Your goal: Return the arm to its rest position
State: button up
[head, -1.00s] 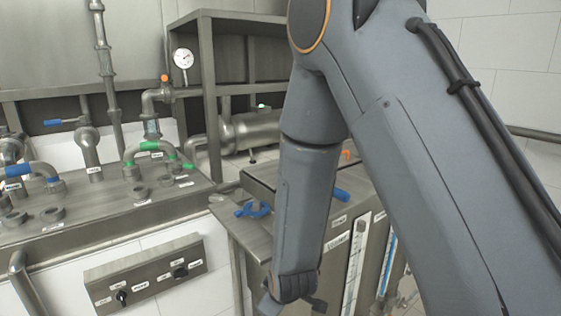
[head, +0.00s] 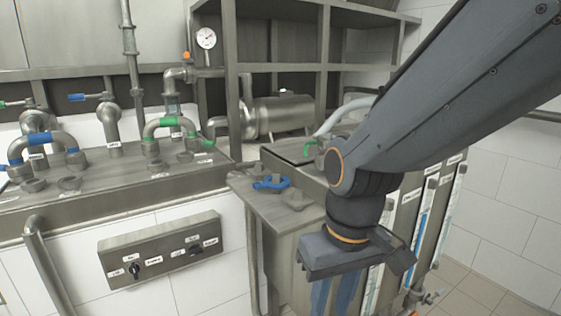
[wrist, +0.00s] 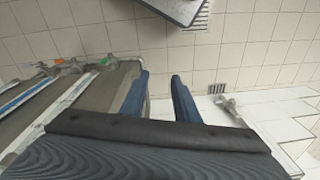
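My gripper (wrist: 160,95) shows in the wrist view as two blue fingers held apart, with only floor and wall tiles between them. In the head view my gripper (head: 336,292) hangs down at the right of centre, in front of the metal filler cabinet (head: 283,238). Its fingertips run to the bottom edge of that picture. My arm comes in from the upper right and bends at a joint above the gripper. It hides part of the cabinet's front and top.
A blue-handled fitting (head: 271,183) sits on the cabinet's side ledge. A green-marked hose (head: 330,128) stands behind my arm. A control box (head: 160,250) with knobs is on the left wall, below a counter with pipes (head: 110,180). Tiled floor (head: 470,275) is open at right.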

jog(key=s+d+r+m+p, duration=0.2)
jog(key=d+r+p, duration=0.8)
jog(key=p, duration=0.8)
jog(key=shift+s+d+r+m+h+p, duration=0.25)
jog(key=shift+d+r+m+h+p, duration=0.15)
jog(key=shift+r+m, duration=0.5)
jog(key=shift+a, duration=0.1)
